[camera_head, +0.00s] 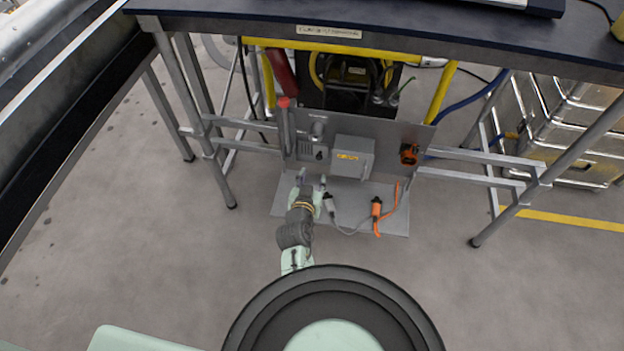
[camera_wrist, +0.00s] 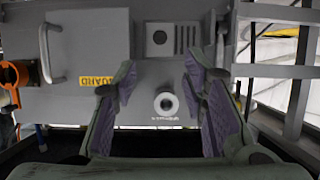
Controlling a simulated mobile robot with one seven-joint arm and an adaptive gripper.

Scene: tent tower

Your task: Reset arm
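My gripper (camera_head: 312,181) is low in front of the grey metal panel (camera_head: 385,135) under the dark table. In the wrist view my gripper (camera_wrist: 160,72) has its two purple-padded fingers spread apart, with nothing between them. A round pale fitting (camera_wrist: 166,103) on the panel shows between the fingers, farther back. The grey box with a yellow label (camera_wrist: 92,82) is left of the fingers there, and the orange socket (camera_wrist: 14,75) is at the far left edge. The wrist view looks upside down.
A white connector (camera_head: 329,203) and an orange connector (camera_head: 376,208) with cables are on the panel's base plate, right of my gripper. A red-topped lever (camera_head: 285,125) stands left. Table legs (camera_head: 200,120) flank the panel. The floor (camera_head: 130,240) at left is clear.

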